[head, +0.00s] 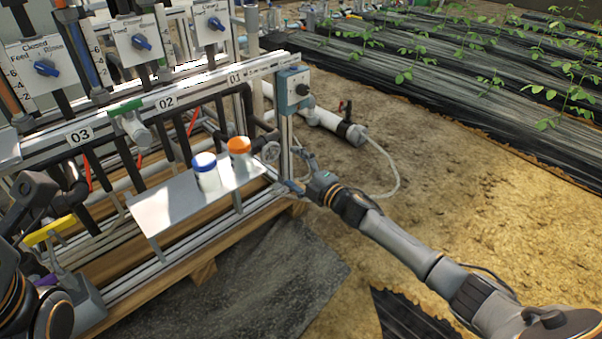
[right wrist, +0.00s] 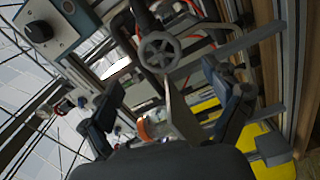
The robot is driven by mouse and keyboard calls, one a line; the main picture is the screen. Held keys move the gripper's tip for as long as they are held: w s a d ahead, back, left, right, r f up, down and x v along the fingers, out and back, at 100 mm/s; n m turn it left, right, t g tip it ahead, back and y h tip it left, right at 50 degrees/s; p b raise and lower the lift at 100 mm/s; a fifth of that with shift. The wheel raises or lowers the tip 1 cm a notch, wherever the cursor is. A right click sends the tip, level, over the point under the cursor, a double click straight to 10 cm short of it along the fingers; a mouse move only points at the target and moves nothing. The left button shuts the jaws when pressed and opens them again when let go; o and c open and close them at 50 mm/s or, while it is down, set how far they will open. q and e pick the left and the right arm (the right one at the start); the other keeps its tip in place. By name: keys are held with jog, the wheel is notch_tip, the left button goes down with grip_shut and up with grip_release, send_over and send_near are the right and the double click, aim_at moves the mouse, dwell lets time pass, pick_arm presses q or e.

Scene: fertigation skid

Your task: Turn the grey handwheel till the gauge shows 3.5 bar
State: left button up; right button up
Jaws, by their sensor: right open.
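The grey handwheel (head: 270,152) is a small spoked wheel at the right end of the skid, just past the white shelf. It also shows at the top middle of the right wrist view (right wrist: 160,52). My right gripper (head: 297,172) is open just right of the wheel; in the right wrist view its fingers are spread with the wheel beyond them, and I see no clear contact. My left gripper (head: 62,262) is at the lower left, partly cut off, and its fingers are hard to make out. I cannot make out a gauge face or its reading in either view.
A white shelf (head: 158,217) holds a blue-capped jar (head: 206,172) and an orange-capped jar (head: 239,155) left of the wheel. A blue control box (head: 293,90) with a black knob sits above. A yellow handle (head: 50,231) is near my left gripper. Bare soil lies right.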

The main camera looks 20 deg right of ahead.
jog(key=shift+v, duration=1.6)
dwell(1.0)
